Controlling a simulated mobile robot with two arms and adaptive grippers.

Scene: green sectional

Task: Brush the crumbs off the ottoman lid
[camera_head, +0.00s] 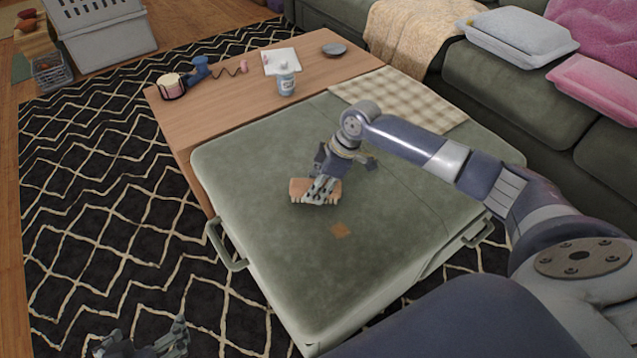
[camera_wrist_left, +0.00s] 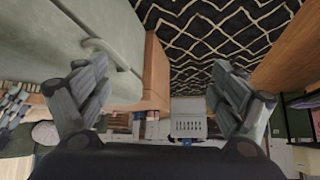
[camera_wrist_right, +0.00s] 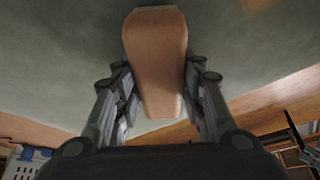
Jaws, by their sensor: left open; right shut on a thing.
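The green ottoman lid (camera_head: 270,260) fills the middle of the head view. A small orange-brown patch (camera_head: 340,231), which looks like the crumbs, lies on it; an orange patch (camera_wrist_right: 257,4) also shows at the top edge of the right wrist view. My right gripper (camera_head: 322,188) is shut on a wooden brush (camera_head: 300,190), low over the lid and left of the patch. The brush body (camera_wrist_right: 156,60) sits between the fingers in the right wrist view. I cannot tell if its bristles touch the lid. My left gripper (camera_head: 147,345) is open and empty over the rug.
A wooden table (camera_head: 215,118) adjoins the lid's far side, with a jar (camera_head: 286,80), a candle (camera_head: 172,86), a blue item (camera_head: 201,68) and a dark dish (camera_head: 334,49). A checked cloth (camera_head: 385,90) lies at the back. Handles (camera_head: 222,248) stick out at the ottoman's sides.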

